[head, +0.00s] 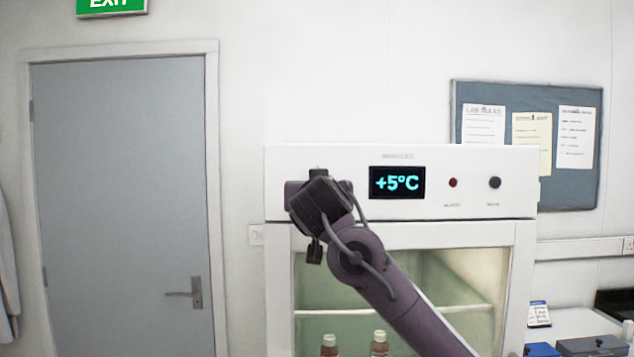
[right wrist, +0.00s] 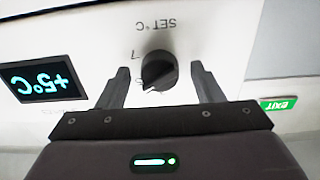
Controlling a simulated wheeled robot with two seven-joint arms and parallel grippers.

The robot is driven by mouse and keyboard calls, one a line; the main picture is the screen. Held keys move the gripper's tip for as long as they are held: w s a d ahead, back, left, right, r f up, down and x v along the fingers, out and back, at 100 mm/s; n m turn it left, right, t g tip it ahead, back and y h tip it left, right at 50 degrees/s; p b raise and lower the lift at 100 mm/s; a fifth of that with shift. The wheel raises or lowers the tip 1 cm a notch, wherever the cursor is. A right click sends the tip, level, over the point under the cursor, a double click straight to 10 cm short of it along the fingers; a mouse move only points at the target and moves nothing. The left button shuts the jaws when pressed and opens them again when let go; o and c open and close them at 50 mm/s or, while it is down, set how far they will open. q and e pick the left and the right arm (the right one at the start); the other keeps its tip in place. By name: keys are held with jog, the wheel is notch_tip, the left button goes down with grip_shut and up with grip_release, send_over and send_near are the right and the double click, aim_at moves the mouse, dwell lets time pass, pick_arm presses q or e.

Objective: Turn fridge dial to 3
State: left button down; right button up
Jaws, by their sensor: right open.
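The fridge dial (right wrist: 158,70) is a round black knob on the white panel, under the upside-down label "SET °C" in the right wrist view. A white pointer mark shows on its edge near the bottom of that picture. A 7 is readable beside it; the other numerals are partly hidden or too small to read. My right gripper (right wrist: 158,67) is open, with one finger on each side of the dial and a visible gap to each. In the head view my right gripper (head: 320,198) covers the dial. My left gripper is in neither view.
The fridge display (head: 397,182) reads +5°C. A red lamp (head: 453,183) and a black button (head: 495,183) sit right of it. Below is the glass door (head: 450,285) with bottles (head: 379,343) inside. A grey door (head: 120,200) stands left.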

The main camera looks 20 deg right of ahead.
jog(key=shift+w+d, duration=0.1)
jog(key=shift+w, duration=0.05)
jog(key=c, duration=1)
jog(key=shift+o, duration=0.2)
jog(key=shift+n+b, duration=1.3)
jog(key=shift+n, duration=4.7)
jog(key=o, duration=1)
jog(key=shift+c, duration=0.2)
